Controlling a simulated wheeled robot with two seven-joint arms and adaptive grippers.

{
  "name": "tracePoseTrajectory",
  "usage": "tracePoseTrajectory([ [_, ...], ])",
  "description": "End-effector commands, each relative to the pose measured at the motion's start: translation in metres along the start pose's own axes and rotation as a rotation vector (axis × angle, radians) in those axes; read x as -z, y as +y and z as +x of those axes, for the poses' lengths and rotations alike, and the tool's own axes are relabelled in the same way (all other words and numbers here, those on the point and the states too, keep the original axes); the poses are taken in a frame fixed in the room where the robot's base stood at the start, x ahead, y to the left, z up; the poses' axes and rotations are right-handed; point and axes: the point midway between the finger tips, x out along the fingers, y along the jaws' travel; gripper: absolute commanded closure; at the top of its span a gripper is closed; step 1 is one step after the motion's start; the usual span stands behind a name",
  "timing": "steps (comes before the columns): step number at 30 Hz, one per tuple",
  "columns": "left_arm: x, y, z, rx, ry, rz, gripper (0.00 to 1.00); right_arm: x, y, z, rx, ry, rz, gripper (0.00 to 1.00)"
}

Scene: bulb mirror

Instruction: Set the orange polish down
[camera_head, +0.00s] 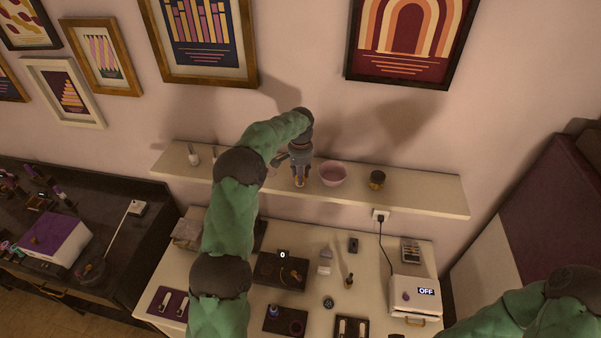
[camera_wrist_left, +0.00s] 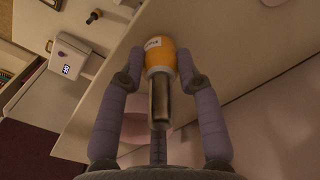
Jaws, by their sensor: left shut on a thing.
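The orange polish (camera_wrist_left: 159,53) is a small bottle with a white label and a long dark shiny cap, seen between the fingers in the left wrist view. My left gripper (camera_wrist_left: 159,75) is shut on it. In the head view the left gripper (camera_head: 299,174) points down over the pale wall shelf (camera_head: 410,200), with a bit of the orange polish (camera_head: 299,184) showing below it. I cannot tell whether the bottle touches the shelf. My right arm shows at the lower right of the head view, but its gripper is out of view.
A white bottle (camera_head: 192,156) stands at the left end. The shelf's right end is clear. Below is a cluttered table with a white box (camera_head: 412,296).

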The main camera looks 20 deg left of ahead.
Motion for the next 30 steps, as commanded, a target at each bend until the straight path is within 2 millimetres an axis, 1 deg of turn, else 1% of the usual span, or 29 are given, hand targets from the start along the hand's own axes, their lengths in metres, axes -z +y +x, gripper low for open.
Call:
tracePoseTrajectory([
  [8, 0.000, 0.000, 0.005, -0.001, -0.001, 0.000, 1.00, 0.000, 0.001, 0.004, 0.000, -0.001, 0.000, 0.60],
  [9, 0.000, 0.000, 0.004, -0.001, -0.001, 0.000, 0.55, 0.000, 0.001, 0.003, 0.000, -0.001, 0.000, 0.60],
  [10, 0.000, 0.000, 0.004, -0.001, -0.001, 0.000, 0.46, 0.000, 0.001, 0.003, 0.000, -0.001, 0.000, 0.60],
  [11, 0.000, 0.000, 0.004, -0.001, -0.001, 0.000, 0.42, 0.000, 0.001, 0.003, 0.000, -0.001, 0.000, 0.60],
  [20, 0.000, 0.000, 0.003, -0.001, -0.001, 0.000, 0.42, 0.000, 0.001, 0.003, 0.000, -0.001, 0.000, 0.60],
  [23, 0.000, 0.000, -0.001, -0.001, 0.000, 0.000, 0.42, 0.000, 0.000, 0.000, 0.000, -0.001, 0.000, 0.60],
  [26, 0.001, 0.000, -0.010, 0.001, 0.003, -0.001, 0.42, 0.000, 0.002, 0.005, 0.000, 0.000, 0.000, 0.60],
  [29, 0.001, 0.001, -0.026, 0.000, 0.004, 0.000, 0.42, 0.000, 0.004, 0.012, 0.000, -0.001, 0.000, 0.60],
  [30, 0.001, 0.001, -0.034, 0.000, 0.004, 0.000, 0.42, 0.000, 0.005, 0.014, 0.000, -0.001, 0.000, 0.60],
])
